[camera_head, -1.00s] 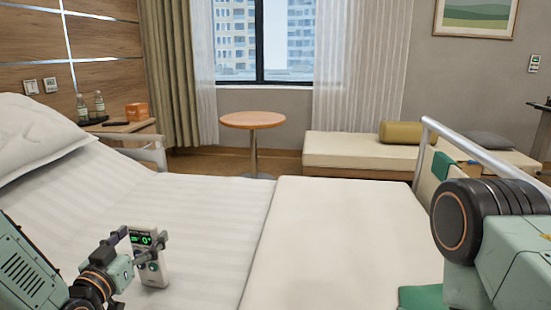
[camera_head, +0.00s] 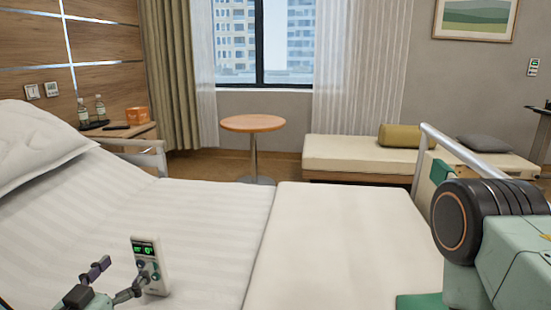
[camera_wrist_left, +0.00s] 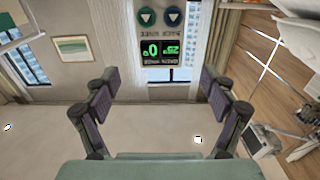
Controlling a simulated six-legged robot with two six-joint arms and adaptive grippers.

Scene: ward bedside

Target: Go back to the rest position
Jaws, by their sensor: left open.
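A small white hand control (camera_head: 151,266) with a green-lit display stands upright over the near left part of the bed. What holds it up is hidden. In the left wrist view the control (camera_wrist_left: 161,68) appears upside down, beyond the fingers and centred between them. My left gripper (camera_head: 119,277) is low on the left in the head view, just left of the control. In the left wrist view the left gripper (camera_wrist_left: 160,88) has its fingers wide apart with nothing between them. My right gripper is out of view; only part of my right arm shows.
The white bed (camera_head: 340,235) fills the foreground, with a pillow (camera_head: 40,150) at left and a pale rail (camera_head: 480,155) at right. Beyond are a round table (camera_head: 253,123), a bench (camera_head: 355,155) and a nightstand with bottles (camera_head: 100,108).

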